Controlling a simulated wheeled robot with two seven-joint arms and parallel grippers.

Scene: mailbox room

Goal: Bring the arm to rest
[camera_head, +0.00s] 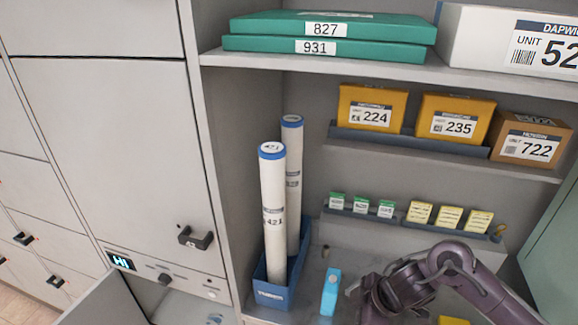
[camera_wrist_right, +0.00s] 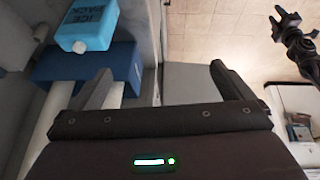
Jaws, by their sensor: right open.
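My right arm (camera_head: 440,275) comes in from the lower right of the head view, bent over the bottom shelf. Its gripper is hard to make out there. In the right wrist view my right gripper (camera_wrist_right: 160,80) is open, its two dark fingers wide apart with nothing between them. A blue ice pack (camera_head: 330,292) stands on the bottom shelf left of the arm; it also shows in the wrist view (camera_wrist_right: 88,25), beyond the left finger. A dark jointed part (camera_wrist_right: 300,45) at the wrist view's upper right looks like my left arm's end; its jaws are unclear.
A blue bin (camera_head: 270,296) holds two white tubes (camera_head: 273,215). Yellow boxes (camera_head: 372,108) and small cartons (camera_head: 420,213) fill the shelves above. The shelf side wall (camera_head: 222,150) bounds the left. A yellow item (camera_head: 452,320) lies under the arm.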

